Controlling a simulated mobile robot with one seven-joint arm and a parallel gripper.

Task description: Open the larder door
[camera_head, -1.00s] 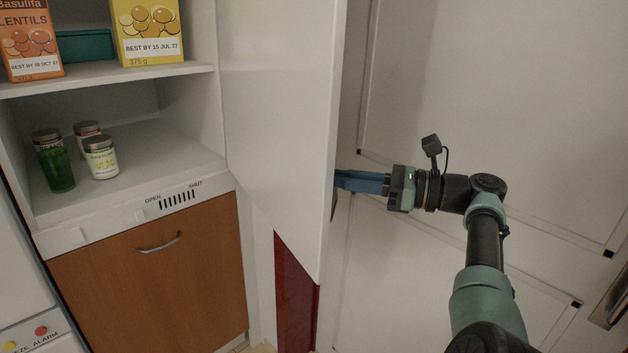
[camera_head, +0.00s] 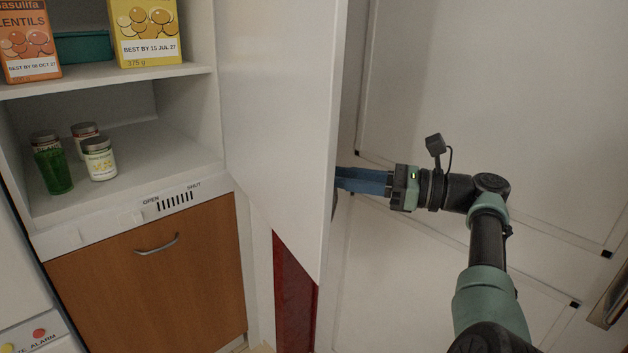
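The larder door (camera_head: 282,110) is a white panel that stands swung out from the right side of the cabinet, with the shelves (camera_head: 120,165) open to view. My gripper (camera_head: 338,180) is at the door's free edge, on its far right side. Its blue fingers point left, and their tips are hidden or end right at the edge of the door. I cannot tell whether they touch it or hold anything. A dark piece, perhaps the handle, shows just below the fingers at the edge.
An orange lentil box (camera_head: 28,45), a yellow box (camera_head: 146,32) and a teal box (camera_head: 82,47) stand on the upper shelf. Several jars (camera_head: 99,158) stand below. A brown lower door (camera_head: 155,280) is shut. White panels (camera_head: 490,110) lie behind my arm.

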